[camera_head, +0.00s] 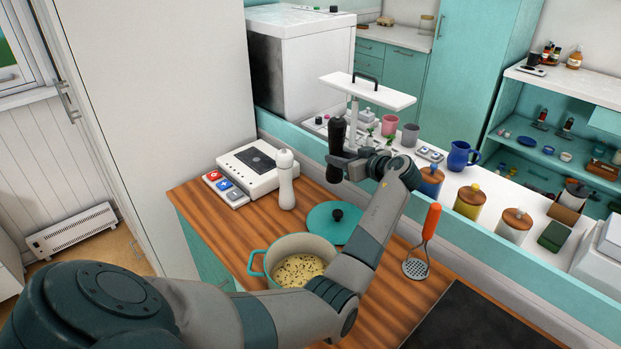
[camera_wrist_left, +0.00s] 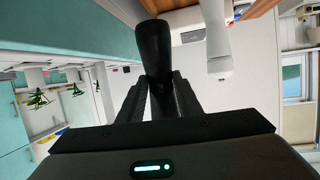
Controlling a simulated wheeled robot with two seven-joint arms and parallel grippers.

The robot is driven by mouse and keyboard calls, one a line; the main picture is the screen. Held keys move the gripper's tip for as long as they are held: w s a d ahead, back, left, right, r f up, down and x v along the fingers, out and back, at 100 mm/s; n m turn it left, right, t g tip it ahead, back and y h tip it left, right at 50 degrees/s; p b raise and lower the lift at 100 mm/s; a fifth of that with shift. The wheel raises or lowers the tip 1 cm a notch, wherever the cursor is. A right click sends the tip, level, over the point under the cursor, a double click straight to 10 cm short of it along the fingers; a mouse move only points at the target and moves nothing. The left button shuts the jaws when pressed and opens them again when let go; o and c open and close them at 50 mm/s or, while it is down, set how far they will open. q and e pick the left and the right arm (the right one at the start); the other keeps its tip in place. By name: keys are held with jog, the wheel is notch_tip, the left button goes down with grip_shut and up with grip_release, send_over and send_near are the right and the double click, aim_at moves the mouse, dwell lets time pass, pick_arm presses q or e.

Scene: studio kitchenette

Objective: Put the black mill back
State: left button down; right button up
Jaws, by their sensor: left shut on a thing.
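The black mill (camera_head: 336,134) is held upright in my left gripper (camera_head: 345,160), above the back edge of the wooden counter. In the left wrist view the black mill (camera_wrist_left: 154,50) stands between the two fingers of the left gripper (camera_wrist_left: 154,95), which are closed on it. A white mill (camera_head: 286,182) stands on the counter to the left of the held mill. The white mill (camera_wrist_left: 216,40) also shows right of the black one in the left wrist view. My right gripper is not in view.
A teal pot (camera_head: 256,262) with food and its teal lid (camera_head: 322,222) are on the wooden counter (camera_head: 213,216). A white device (camera_head: 247,170) sits at the back left. A ledge with canisters and a blue jug (camera_head: 459,156) runs behind.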

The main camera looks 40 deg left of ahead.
pick_arm(q)
jog(key=a, duration=0.1)
jog(key=a+f+p, duration=0.1)
jog(key=a, duration=0.1)
jog(key=a+f, duration=0.1)
jog(key=shift+s+a+p, duration=0.15)
jog(key=shift+s+p, duration=0.2)
jog(key=a+f+p, duration=0.1)
jog(key=a+f, duration=0.3)
jog(key=a, duration=0.1)
jog(key=shift+s+a+p, duration=0.3)
jog(key=shift+s+p, duration=0.05)
jog(key=shift+p, duration=0.05)
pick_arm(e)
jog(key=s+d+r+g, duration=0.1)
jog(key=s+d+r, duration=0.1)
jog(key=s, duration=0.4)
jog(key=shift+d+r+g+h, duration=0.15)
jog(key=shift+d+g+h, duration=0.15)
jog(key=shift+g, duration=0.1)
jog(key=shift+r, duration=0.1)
pick_arm(q)
notch_tip(320, 180, down, 4)
jog(key=shift+r+p, duration=0.1)
jog(key=shift+p, duration=0.65)
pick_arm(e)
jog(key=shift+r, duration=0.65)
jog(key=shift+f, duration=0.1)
